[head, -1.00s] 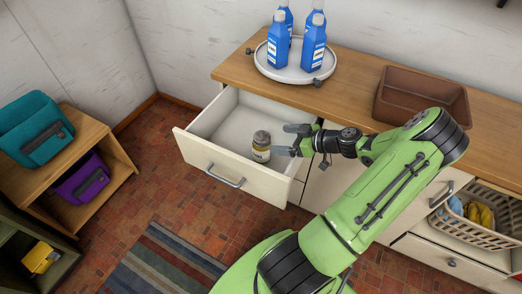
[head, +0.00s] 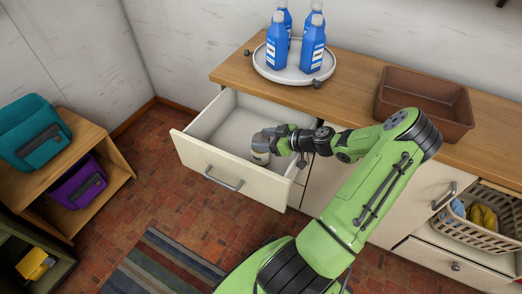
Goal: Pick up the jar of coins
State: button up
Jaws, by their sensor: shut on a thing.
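The jar of coins (head: 260,154) stands upright inside the open drawer (head: 234,177), near its front right corner. It is a small jar with a pale label, and my gripper hides its upper right part. My gripper (head: 268,139) reaches in from the right with its fingers around the upper part of the jar, shut on it. I cannot tell whether the jar's base touches the drawer floor.
The drawer's front panel and right wall stand close to the jar. On the counter above are a round white tray (head: 262,72) with several blue bottles and a brown bin (head: 425,112). A basket (head: 450,226) sits at right, shelves with bags at left. The rest of the drawer is empty.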

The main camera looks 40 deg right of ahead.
grip_shut()
jog(key=shift+r, duration=0.15)
